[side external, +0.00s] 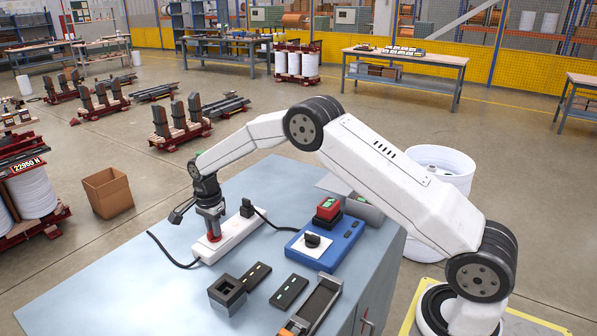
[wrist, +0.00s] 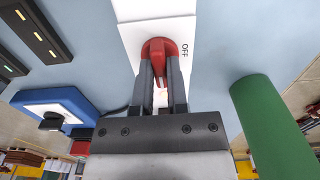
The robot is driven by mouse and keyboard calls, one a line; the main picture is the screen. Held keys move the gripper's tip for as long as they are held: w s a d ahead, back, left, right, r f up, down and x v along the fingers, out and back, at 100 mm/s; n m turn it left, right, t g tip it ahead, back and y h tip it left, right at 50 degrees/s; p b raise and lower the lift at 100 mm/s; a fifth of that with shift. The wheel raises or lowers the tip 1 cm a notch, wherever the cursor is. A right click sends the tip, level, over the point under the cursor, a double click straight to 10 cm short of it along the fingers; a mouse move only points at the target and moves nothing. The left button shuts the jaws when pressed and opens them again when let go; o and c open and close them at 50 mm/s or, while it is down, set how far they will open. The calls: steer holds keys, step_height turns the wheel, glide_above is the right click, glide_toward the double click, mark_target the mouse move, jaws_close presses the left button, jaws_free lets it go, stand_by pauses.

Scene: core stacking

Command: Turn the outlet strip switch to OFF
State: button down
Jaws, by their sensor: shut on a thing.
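The white outlet strip (side external: 238,232) lies on the grey-blue bench, with a black plug (side external: 247,208) in its far part. Its round red switch (wrist: 158,46) has a raised ridge and sits near one end of the strip. The word OFF (wrist: 185,51) is printed to the right of the switch in the wrist view. My gripper (wrist: 162,72) points down at the strip, its two dark fingers shut on the red switch, one on each side. The exact switch position is hard to tell.
A blue box (side external: 325,243) with a black knob stands right of the strip. A black square holder (side external: 227,293) and dark bars (side external: 289,291) lie at the front. A black cord (side external: 172,252) runs left from the strip. A green cylinder (wrist: 276,118) shows in the wrist view.

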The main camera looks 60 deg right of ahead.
steer(key=shift+n, duration=0.4)
steer(key=n, duration=1.6)
steer(key=shift+n, duration=0.4)
steer(key=c, duration=0.6)
jaws_free()
steer(key=shift+c, duration=0.2)
